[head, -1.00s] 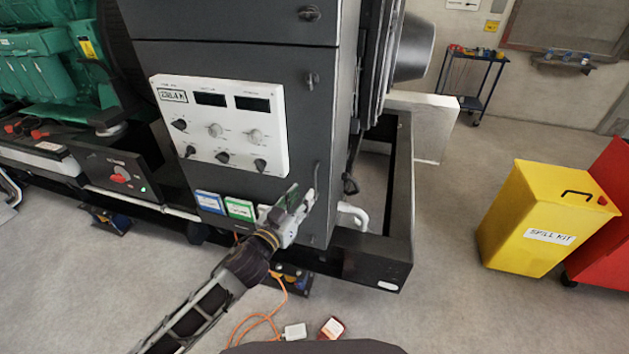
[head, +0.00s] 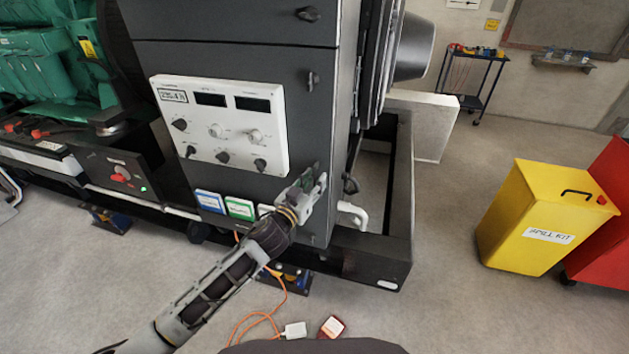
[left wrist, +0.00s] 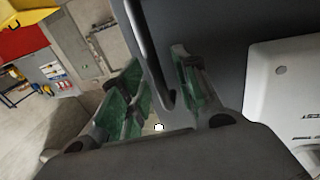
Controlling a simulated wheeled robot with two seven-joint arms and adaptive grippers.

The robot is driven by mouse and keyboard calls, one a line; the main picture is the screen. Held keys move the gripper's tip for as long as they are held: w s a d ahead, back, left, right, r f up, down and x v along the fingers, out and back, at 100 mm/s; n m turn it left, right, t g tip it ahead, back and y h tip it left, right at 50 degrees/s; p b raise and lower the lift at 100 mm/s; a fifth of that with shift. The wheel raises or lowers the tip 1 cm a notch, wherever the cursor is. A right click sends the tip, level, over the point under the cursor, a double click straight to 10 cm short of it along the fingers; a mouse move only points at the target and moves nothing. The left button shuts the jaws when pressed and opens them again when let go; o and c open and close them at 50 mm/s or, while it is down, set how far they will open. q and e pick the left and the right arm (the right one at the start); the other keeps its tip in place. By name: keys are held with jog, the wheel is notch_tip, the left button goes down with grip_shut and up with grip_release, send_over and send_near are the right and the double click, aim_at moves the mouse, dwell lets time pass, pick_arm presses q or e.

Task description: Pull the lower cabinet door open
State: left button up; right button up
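The lower cabinet door (head: 307,121) is dark grey, carries a white control panel (head: 217,126), and looks shut. Its upright bar handle, near the right edge, is largely hidden by my left gripper (head: 314,184) in the head view. In the left wrist view the dark handle (left wrist: 146,45) runs down between the two green-padded fingers of the left gripper (left wrist: 158,92). The fingers are apart, one on each side of the handle; I cannot tell whether either touches it. My right gripper is not in view.
A black base frame (head: 402,220) and white pipe (head: 353,213) lie right of the cabinet. A yellow spill kit bin (head: 535,215) stands farther right. An orange cable (head: 262,316) lies on the floor below. The floor between the frame and bin is clear.

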pick_arm(q)
jog(key=shift+w+d, duration=0.15)
jog(key=shift+w, duration=0.1)
jog(key=shift+c, duration=0.5)
grip_shut()
